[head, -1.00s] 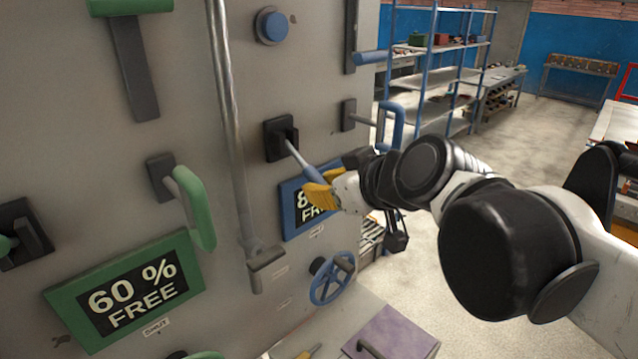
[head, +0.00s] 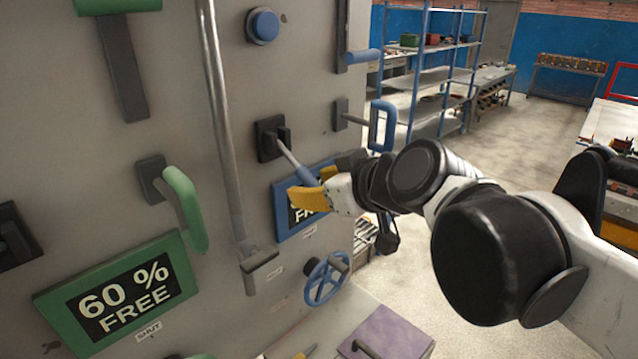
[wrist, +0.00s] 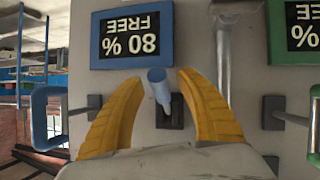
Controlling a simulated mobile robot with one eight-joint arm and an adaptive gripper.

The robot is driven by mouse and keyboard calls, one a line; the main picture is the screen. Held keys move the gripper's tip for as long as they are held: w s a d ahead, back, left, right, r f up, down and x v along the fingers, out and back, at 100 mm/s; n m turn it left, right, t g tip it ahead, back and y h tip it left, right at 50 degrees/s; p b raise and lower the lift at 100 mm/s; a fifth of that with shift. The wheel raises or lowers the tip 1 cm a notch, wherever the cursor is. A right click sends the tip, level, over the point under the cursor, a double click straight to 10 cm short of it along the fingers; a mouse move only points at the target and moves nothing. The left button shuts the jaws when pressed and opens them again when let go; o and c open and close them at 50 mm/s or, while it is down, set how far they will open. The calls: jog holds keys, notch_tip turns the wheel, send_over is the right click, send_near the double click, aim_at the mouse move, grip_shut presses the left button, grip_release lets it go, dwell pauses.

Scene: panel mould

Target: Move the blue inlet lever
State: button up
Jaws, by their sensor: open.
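The blue inlet lever (head: 303,173) has a grey shaft and a blue grip, and sticks out from a black mount (head: 271,138) on the grey panel. In the wrist view its blue end (wrist: 158,84) points toward the camera between the two yellow fingers. My gripper (head: 308,188) is open around the lever's blue end, with a gap visible on both sides in the wrist view (wrist: 157,100). In the head view a yellow finger and my wrist hide part of the blue-framed sign (head: 281,215), which reads "80 % FREE" upside down in the wrist view (wrist: 132,36).
A blue loop handle (head: 382,126) is right of the lever. A vertical metal bar (head: 224,130) runs to its left, with a green handle (head: 184,205) and green "60 % FREE" sign (head: 120,300) further left. A blue handwheel (head: 325,280) sits below. Open floor lies right.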

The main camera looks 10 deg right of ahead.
jog(key=v, duration=1.1)
jog(key=shift+s+r, duration=0.15)
jog(key=shift+s, duration=0.2)
jog(key=shift+d, duration=0.1)
jog(key=s+d+f+m+g+h+b, duration=0.1)
jog(key=d+f+m+b, duration=0.1)
jog(key=f+b, duration=0.6)
jog(key=s+d+f+m+g+h+b, duration=0.1)
jog(key=f+b, duration=0.7)
jog(key=f, duration=1.5)
jog(key=s+d+f+m+g+h+b, duration=0.2)
jog(key=f+b, duration=0.6)
jog(key=f, duration=0.8)
jog(key=shift+d+f+m+h+b, duration=0.25)
jog(key=shift+d+m+h, duration=0.2)
jog(key=shift+m, duration=0.45)
